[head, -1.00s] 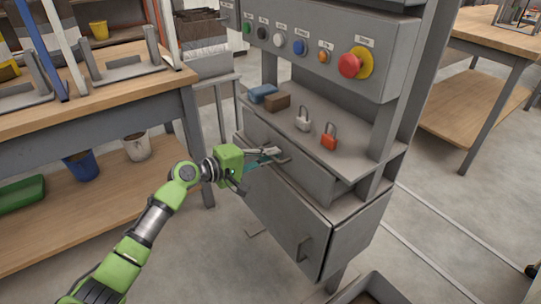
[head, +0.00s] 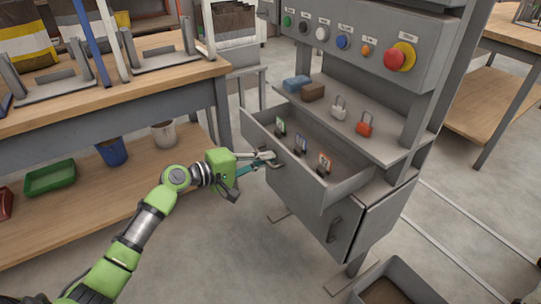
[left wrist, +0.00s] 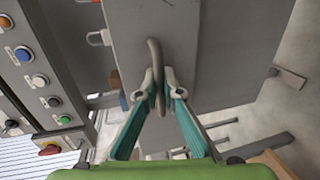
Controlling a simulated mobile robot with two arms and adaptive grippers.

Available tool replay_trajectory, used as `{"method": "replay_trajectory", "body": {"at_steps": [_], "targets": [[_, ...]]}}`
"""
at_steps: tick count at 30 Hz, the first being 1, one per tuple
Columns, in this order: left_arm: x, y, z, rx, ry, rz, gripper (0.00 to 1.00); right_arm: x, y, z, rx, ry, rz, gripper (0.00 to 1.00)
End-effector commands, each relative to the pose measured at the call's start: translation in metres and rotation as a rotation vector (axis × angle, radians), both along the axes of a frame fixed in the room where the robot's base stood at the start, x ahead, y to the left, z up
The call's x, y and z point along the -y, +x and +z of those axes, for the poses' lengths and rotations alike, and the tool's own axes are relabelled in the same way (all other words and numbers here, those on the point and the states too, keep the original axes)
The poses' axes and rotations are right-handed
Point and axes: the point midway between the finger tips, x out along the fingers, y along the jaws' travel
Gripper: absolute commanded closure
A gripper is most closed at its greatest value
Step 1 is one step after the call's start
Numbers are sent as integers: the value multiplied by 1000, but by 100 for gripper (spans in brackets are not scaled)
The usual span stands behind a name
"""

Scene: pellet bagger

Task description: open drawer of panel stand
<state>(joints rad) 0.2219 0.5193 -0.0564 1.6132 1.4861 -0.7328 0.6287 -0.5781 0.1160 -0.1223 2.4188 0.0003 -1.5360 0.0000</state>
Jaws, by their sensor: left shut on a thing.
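The panel stand (head: 352,42) is a grey cabinet with a row of buttons on its upper panel. Its drawer (head: 300,183) is pulled well out below the shelf, and several small coloured items stand inside, among them an orange one (head: 324,163). My left gripper (head: 268,160) is at the drawer's front, shut on the drawer handle (head: 277,163). In the left wrist view the fingers (left wrist: 159,92) close around the curved grey handle (left wrist: 155,60) on the drawer front (left wrist: 195,45). The right gripper is not in view.
On the stand's shelf are a blue block (head: 296,82), a brown block (head: 313,92), a white padlock (head: 339,108) and a red padlock (head: 365,124). A lower door (head: 375,225) is shut. A workbench (head: 110,93) stands at left, and an open bin (head: 395,285) is on the floor.

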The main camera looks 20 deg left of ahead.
Motion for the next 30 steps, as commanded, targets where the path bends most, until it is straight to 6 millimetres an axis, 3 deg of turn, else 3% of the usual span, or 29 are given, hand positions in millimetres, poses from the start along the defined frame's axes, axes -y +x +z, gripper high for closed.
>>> {"method": "replay_trajectory", "body": {"at_steps": [17, 18, 30], "targets": [[-7, -10, -1, -2, 1, -2, 100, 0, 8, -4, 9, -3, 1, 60], [-7, -10, -1, -2, 1, -2, 86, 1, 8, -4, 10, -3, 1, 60], [-11, -14, 0, -2, 1, 0, 86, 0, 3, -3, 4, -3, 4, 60]]}}
